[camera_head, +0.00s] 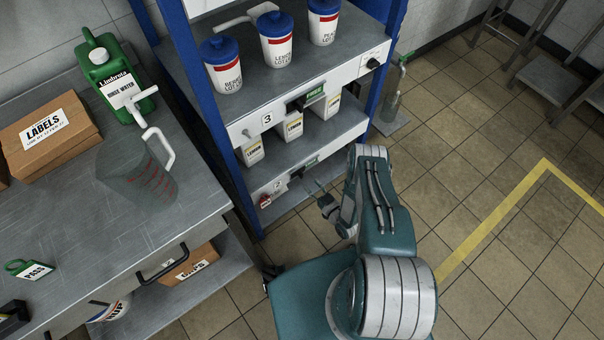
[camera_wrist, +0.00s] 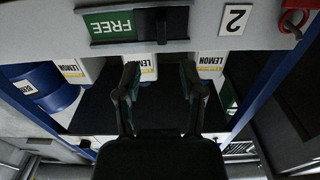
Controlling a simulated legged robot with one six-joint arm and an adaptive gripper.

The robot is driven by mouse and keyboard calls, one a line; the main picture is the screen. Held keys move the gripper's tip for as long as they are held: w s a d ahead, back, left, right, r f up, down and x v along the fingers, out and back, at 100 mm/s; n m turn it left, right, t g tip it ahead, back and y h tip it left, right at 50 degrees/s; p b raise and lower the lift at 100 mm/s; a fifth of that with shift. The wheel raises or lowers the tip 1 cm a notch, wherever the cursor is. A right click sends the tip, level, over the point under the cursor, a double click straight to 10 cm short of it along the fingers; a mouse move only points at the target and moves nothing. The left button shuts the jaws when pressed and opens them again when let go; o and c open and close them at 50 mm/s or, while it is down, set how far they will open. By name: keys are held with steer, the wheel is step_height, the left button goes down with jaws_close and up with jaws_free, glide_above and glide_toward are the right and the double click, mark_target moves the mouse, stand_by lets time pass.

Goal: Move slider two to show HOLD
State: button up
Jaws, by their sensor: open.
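Slider two sits on the lower shelf's front rail, beside a white number 2 plate (camera_wrist: 234,19). In the wrist view, which is upside down, its window (camera_wrist: 110,27) shows green FREE, with a dark section beside it. In the head view the slider (camera_head: 309,163) is small, and the number 2 plate (camera_head: 280,187) is left of it. My gripper (camera_wrist: 160,78) is open and empty, its two dark fingers apart, in front of the rail and not visibly touching the slider. It also shows in the head view (camera_head: 322,192), partly hidden by my arm.
A red tag or lock (camera_head: 265,201) hangs at the rail's left end. Slider three (camera_head: 308,98) shows FREE on the rail above. Lemon containers (camera_head: 291,126) stand on the shelf between. A blue post (camera_head: 382,70) bounds the rack's right.

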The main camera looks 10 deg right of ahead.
mark_target(302, 175)
steer(key=x, duration=0.5)
steer(key=shift+w+a, duration=0.3)
steer(key=shift+a, duration=0.1)
steer(key=shift+w, duration=0.45)
jaws_close()
